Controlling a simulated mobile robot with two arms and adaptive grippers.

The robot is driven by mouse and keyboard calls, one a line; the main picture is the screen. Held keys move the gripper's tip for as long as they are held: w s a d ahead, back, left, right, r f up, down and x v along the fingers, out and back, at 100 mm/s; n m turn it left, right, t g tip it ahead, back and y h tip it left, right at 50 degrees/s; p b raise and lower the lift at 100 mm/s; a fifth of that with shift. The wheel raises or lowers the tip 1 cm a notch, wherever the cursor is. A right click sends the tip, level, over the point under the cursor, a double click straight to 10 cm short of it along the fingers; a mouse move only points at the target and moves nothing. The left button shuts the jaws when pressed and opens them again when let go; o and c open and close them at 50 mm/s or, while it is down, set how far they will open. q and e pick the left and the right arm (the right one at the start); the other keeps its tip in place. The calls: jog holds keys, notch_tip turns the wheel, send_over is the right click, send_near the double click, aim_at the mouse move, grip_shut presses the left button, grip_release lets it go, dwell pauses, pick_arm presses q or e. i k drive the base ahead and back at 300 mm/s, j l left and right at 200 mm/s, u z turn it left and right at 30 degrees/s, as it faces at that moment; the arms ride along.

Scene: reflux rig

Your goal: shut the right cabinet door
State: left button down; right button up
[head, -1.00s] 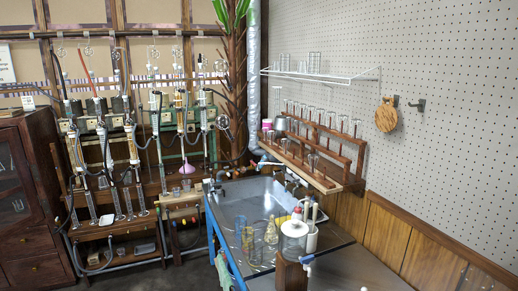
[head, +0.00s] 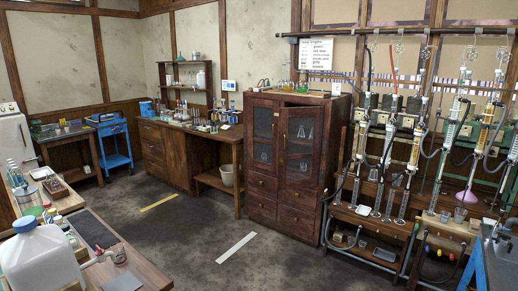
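The dark wooden cabinet (head: 262,184) stands against the back wall, right of the middle of the head view. Its right door (head: 300,176) has a glass pane with flasks visible behind it. This door seems to stand a little ajar, its free edge toward the middle of the cabinet and a dark gap along its top. The left door (head: 263,172) looks shut. Neither of my grippers is in view.
Open floor (head: 190,245) lies before the cabinet, with a white strip (head: 237,247) and a yellow strip (head: 159,202) on it. A bench with a white jug (head: 40,262) is at the near left. The reflux rig (head: 400,150) stands right of the cabinet.

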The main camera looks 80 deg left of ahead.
aim_at(317, 112)
jog(key=u, duration=2.5)
jog(key=i+l, duration=0.15)
jog(key=i, duration=0.3)
jog(key=i+l, duration=0.2)
jog(key=i, duration=0.3)
jog(key=i+l, duration=0.15)
jog(key=i, duration=0.3)
jog(key=z, duration=0.05)
